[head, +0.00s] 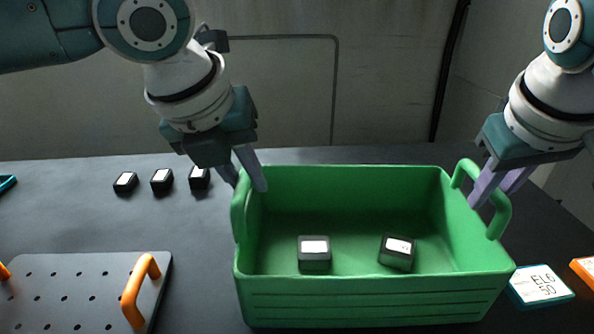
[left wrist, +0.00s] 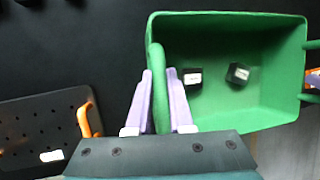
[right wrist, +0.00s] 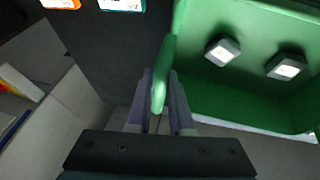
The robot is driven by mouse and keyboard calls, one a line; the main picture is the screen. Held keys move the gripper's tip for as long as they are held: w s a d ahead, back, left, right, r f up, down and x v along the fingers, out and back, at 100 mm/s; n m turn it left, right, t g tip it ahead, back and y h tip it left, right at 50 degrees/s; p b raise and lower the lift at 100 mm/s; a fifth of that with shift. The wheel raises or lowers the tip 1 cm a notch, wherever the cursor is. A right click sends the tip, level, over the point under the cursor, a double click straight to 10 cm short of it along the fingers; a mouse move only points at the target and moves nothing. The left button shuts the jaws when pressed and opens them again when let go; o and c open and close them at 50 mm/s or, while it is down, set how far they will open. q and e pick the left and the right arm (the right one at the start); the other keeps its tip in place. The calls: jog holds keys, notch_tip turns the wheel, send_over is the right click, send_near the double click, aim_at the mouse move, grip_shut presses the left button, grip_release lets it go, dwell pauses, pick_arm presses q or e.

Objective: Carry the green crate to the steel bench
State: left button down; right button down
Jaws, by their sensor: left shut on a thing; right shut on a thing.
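The green crate (head: 370,300) stands in the middle of the head view, at or just over the dark table top; I cannot tell whether it touches it. Two black blocks with white labels lie inside, one at the left (head: 314,254) and one at the right (head: 397,252). My left gripper (head: 250,180) is shut on the crate's left handle, which shows between the fingers in the left wrist view (left wrist: 158,90). My right gripper (head: 490,190) is shut on the crate's right handle, seen between the fingers in the right wrist view (right wrist: 160,80). I cannot identify a steel bench.
A grey perforated plate (head: 70,285) with orange handles lies at the left of the dark table (head: 60,215). Several small black blocks (head: 161,180) stand in a row behind it. A blue-edged label tile (head: 540,284) and an orange tile (head: 585,268) lie right of the crate.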

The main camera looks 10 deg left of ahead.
pick_arm(q)
jog(key=shift+f+b, duration=0.55)
jog(key=shift+f, duration=0.15)
pick_arm(e)
jog(key=shift+f, duration=0.65)
pick_arm(q)
jog(key=c, duration=0.8)
grip_release()
jog(key=shift+r, duration=0.1)
pick_arm(e)
jog(key=c, duration=0.8)
grip_release()
pick_arm(q)
jog(key=shift+r, duration=0.1)
pick_arm(e)
jog(key=shift+r, duration=0.15)
pick_arm(q)
jog(key=v, duration=1.1)
jog(key=shift+s+r, duration=0.15)
jog(key=shift+r, duration=0.15)
pick_arm(e)
jog(key=v, duration=1.2)
pick_arm(q)
jog(key=shift+a, duration=0.1)
